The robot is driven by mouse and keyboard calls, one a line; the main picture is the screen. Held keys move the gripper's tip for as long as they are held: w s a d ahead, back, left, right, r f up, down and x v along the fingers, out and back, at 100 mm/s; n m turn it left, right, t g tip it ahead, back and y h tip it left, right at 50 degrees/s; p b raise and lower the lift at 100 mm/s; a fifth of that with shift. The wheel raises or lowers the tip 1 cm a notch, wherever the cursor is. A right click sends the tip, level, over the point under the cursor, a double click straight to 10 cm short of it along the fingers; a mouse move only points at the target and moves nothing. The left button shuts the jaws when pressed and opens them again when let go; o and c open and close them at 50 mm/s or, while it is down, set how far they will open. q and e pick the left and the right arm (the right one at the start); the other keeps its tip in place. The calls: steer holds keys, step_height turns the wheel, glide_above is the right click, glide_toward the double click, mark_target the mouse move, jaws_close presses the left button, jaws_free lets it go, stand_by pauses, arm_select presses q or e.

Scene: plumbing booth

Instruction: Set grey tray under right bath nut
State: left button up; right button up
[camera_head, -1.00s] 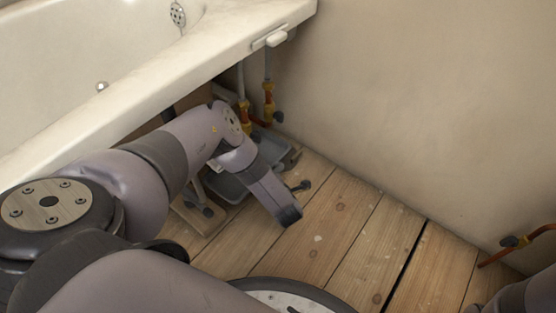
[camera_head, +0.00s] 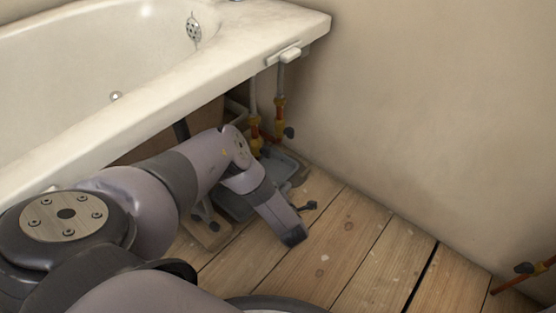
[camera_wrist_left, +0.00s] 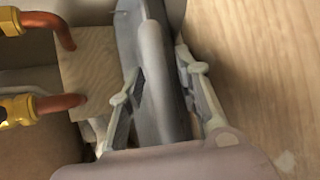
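The grey tray (camera_head: 234,203) lies low over the floorboards under the end of the bath, partly hidden by my left arm. A further grey tray-like part (camera_head: 283,165) shows beneath the pipes; I cannot tell whether it is the same tray. My left gripper (camera_wrist_left: 158,70) has its fingers on both sides of the grey tray's rounded wall (camera_wrist_left: 160,95) in the left wrist view, and the wall fills the gap between them. The gripper's fingers are hidden by the arm in the head view. My right gripper is out of view.
The white bath (camera_head: 150,105) overhangs the area. Copper pipes with yellow fittings (camera_head: 280,115) stand close behind the tray; they also show in the left wrist view (camera_wrist_left: 18,108). A wooden block (camera_wrist_left: 88,72) is beside the tray. The floorboards (camera_head: 350,245) to the right are clear.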

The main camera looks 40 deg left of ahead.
arm_select(q)
steer(key=shift+o, duration=0.6)
steer(key=shift+s+d, duration=0.1)
steer(key=shift+s+d+r, duration=0.1)
steer(key=shift+s+d, duration=0.05)
steer(key=shift+d, duration=0.05)
steer(key=v, duration=1.1)
